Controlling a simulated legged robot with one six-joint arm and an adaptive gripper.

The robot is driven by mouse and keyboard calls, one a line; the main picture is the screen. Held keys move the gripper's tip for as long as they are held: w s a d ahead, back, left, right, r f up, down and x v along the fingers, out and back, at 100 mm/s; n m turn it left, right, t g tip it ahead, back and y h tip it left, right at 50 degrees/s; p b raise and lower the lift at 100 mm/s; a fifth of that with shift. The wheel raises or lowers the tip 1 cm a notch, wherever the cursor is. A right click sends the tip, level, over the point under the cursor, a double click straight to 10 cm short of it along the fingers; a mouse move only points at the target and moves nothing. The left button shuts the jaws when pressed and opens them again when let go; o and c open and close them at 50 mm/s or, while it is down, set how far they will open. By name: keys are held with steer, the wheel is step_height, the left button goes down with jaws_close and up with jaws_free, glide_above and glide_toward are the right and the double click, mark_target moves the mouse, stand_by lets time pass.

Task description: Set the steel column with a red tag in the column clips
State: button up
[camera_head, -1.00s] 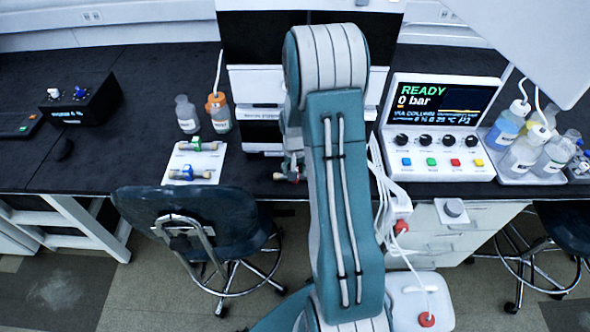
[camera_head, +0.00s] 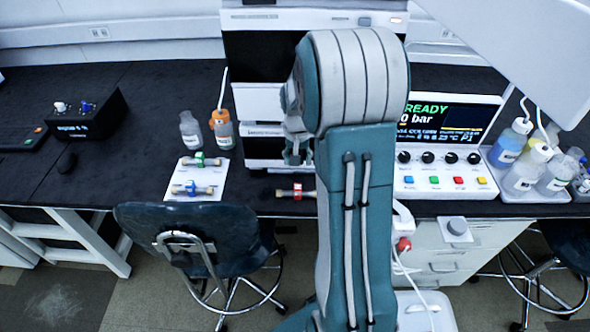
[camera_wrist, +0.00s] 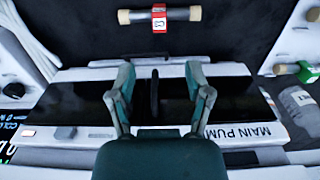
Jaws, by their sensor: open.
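The steel column with a red tag (camera_head: 295,192) lies sideways on the dark bench near its front edge, in front of the instrument stack. It also shows at the top of the wrist view (camera_wrist: 159,16), with pale ends and a steel middle behind the tag. My gripper (camera_head: 298,155) is open and empty, at the front of the stack and apart from the column. In the wrist view its two fingers (camera_wrist: 160,72) are spread, with the column beyond the tips. I cannot make out the column clips; my arm hides part of the stack.
A white mat (camera_head: 208,191) left of the red-tagged column holds a green-tagged column (camera_head: 201,160) and a blue-tagged column (camera_head: 194,188). Two bottles stand behind it. The stack (camera_head: 262,100) rises behind my gripper. A control panel (camera_head: 448,150) stands right. A chair (camera_head: 190,235) is in front.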

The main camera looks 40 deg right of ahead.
steer(key=s+a+r+n+t, duration=0.25)
steer(key=s+a+r, duration=0.25)
steer(key=a+r, duration=0.7)
steer(key=s+a+r+n+t, duration=0.1)
steer(key=s+a+r+n, duration=0.1)
steer(key=s, duration=0.4)
steer(key=s+a+r+n+t, duration=0.2)
steer(key=s+a+r+n, duration=0.1)
steer(key=s+a, duration=0.4)
steer(key=shift+s+r, duration=0.2)
steer(key=shift+r, duration=0.4)
